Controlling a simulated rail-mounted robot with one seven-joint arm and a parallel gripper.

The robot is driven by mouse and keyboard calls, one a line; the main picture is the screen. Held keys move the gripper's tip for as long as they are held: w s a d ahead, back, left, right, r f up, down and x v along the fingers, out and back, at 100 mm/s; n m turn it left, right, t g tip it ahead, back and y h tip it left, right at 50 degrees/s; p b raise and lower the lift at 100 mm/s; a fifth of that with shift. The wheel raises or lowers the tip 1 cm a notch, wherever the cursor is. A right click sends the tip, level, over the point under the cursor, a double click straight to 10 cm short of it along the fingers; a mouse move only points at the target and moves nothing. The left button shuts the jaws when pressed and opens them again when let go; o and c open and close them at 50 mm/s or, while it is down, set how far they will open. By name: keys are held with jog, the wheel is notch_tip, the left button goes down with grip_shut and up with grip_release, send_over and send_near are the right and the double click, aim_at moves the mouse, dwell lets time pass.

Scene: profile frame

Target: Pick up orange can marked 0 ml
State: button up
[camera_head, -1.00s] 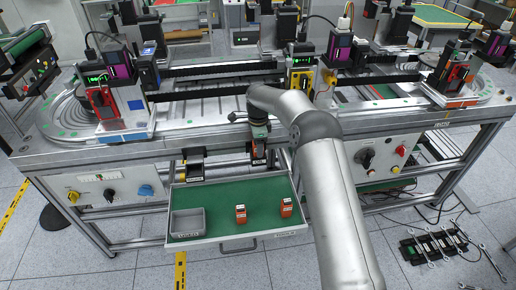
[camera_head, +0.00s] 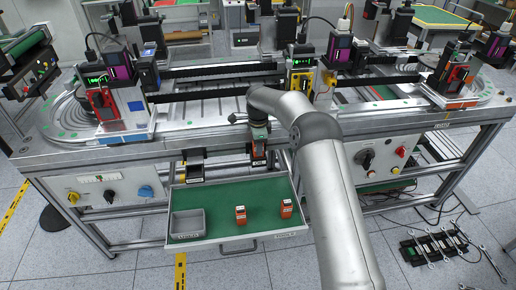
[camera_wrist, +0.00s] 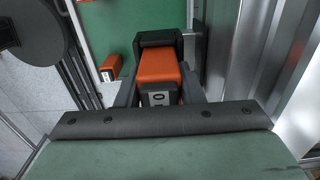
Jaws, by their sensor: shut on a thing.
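In the wrist view an orange can (camera_wrist: 158,68) lies between the fingers of my gripper (camera_wrist: 156,82). My gripper is shut on this can. A small pale label with a dark mark shows on its near end, too small to read surely. In the head view my gripper (camera_head: 257,161) is above the back of the open drawer, and the held can is hard to make out there. Two other orange cans, one near the middle (camera_head: 241,213) and one at the right (camera_head: 286,208), stand on the drawer's green floor, apart from my gripper.
The open drawer (camera_head: 238,246) has a grey bin (camera_head: 188,224) at its left and bare green floor between. The workbench edge (camera_head: 150,150) is close behind my gripper. In the wrist view a metal frame (camera_wrist: 250,50) stands close on the right.

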notch_tip(320, 180, up, 2)
jog(key=shift+r, duration=0.25)
jog(key=s+d+r+b, duration=0.4)
jog(key=s+d+r, duration=0.5)
jog(key=s+d, duration=0.1)
jog(key=shift+r+b, duration=0.3)
